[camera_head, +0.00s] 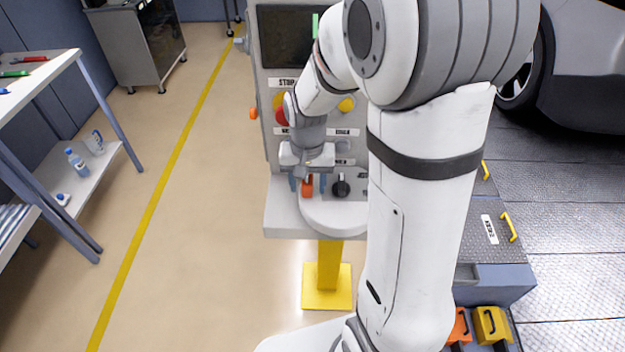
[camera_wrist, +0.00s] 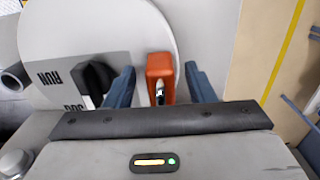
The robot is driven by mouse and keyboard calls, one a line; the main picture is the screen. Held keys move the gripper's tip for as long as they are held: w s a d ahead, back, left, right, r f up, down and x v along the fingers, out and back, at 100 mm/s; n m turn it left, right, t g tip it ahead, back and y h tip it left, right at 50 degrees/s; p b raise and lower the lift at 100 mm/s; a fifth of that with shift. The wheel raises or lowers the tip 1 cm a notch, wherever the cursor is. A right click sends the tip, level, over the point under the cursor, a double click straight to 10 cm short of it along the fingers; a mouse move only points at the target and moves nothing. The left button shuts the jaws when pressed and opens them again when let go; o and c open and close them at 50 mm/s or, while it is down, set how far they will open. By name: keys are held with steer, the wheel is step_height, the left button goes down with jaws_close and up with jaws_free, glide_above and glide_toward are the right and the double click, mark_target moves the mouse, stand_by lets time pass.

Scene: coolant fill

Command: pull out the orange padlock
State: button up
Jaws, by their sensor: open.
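The orange padlock (camera_wrist: 160,68) sits between the two blue fingers of my gripper (camera_wrist: 160,88) in the wrist view. The fingers are open, with a gap on each side of the padlock. The padlock is in front of a round light-grey plate (camera_wrist: 110,25) and its metal part points toward the camera. In the head view the padlock (camera_head: 307,187) shows small at the lower panel of the machine, with my gripper (camera_head: 307,184) over it. Part of the panel is hidden behind my arm.
A black selector knob (camera_wrist: 96,80) with a RUN label is just left of the gripper in the wrist view. A red stop button (camera_head: 282,112) and a screen (camera_head: 285,38) are higher on the panel. A side table (camera_head: 95,165) stands at the left, with open floor between.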

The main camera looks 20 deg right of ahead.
steer(key=shift+c, duration=0.6)
steer(key=c, duration=0.9)
steer(key=o, duration=0.4)
steer(key=shift+c, duration=1.3)
steer(key=shift+w+r, duration=0.2)
steer(key=shift+r, duration=0.2)
steer(key=shift+r+p, duration=0.1)
steer(key=shift+p, duration=0.25)
steer(key=shift+r+p, duration=1.9)
steer(key=shift+r, duration=0.7)
